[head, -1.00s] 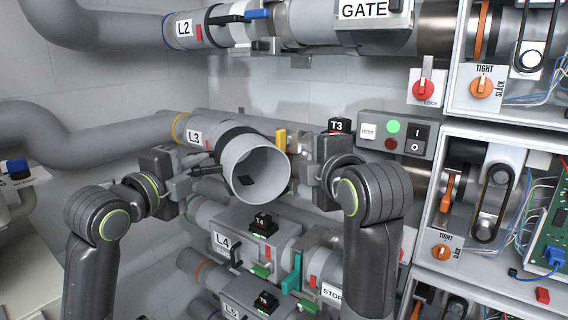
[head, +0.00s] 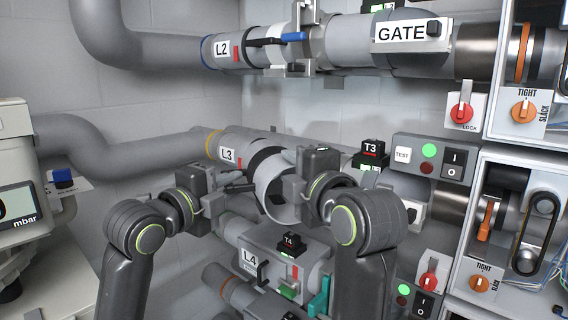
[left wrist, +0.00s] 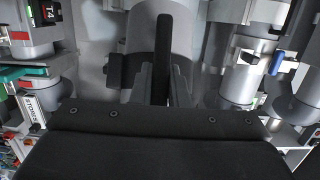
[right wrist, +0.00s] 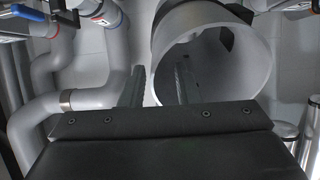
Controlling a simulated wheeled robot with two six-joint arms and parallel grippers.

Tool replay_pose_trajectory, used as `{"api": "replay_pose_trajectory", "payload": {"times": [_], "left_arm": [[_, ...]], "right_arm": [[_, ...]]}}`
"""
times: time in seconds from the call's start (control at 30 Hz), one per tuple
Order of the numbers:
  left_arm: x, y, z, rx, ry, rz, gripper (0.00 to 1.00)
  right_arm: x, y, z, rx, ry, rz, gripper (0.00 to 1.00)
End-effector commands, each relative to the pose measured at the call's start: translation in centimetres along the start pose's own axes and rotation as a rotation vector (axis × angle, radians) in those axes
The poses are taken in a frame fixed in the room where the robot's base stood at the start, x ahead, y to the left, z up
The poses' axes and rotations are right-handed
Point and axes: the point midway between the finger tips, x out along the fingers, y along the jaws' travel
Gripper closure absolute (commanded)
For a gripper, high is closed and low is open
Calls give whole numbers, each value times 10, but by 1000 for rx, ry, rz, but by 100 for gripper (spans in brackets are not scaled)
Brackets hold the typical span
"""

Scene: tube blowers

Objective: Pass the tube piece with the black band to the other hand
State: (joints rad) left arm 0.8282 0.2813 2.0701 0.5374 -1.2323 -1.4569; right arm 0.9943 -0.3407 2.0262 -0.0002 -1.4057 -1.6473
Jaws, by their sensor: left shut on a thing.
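The grey tube piece with the black band (head: 272,200) is held in the air between my two grippers, in front of the L3 pipe. Its wide open end shows in the right wrist view (right wrist: 252,62). My left gripper (head: 226,191) is shut on the dark handle (left wrist: 162,40) of this piece, which stands between its fingers. My right gripper (head: 290,188) is at the piece's right side. In the right wrist view its fingers (right wrist: 160,86) are apart, with the near rim of the tube between or just beyond them; contact is unclear.
The L3 pipe (head: 240,140) runs behind the piece. The L2 and GATE pipe (head: 345,40) crosses above. The L4 unit (head: 270,262) lies below. A TEST switch box (head: 430,160) and open cabinets (head: 515,150) stand right. A gauge unit (head: 15,170) is at left.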

Motion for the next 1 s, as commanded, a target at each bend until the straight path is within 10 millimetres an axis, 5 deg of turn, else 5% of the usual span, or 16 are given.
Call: {"api": "replay_pose_trajectory", "payload": {"times": [0.3, 0.67, 0.9, 1.0], "left_arm": [[0, -1, 0, 0, 1, -4, 100], [0, -1, 0, 0, 1, -4, 100], [0, -2, 0, 0, 1, -4, 100], [0, -2, -1, 0, 1, -6, 100]], "right_arm": [[34, 0, 0, 0, 0, 1, 71], [38, 0, 0, 0, 0, 1, 71], [38, 0, 0, 1, 0, 0, 100], [38, 0, 0, 1, 1, -1, 100]]}}
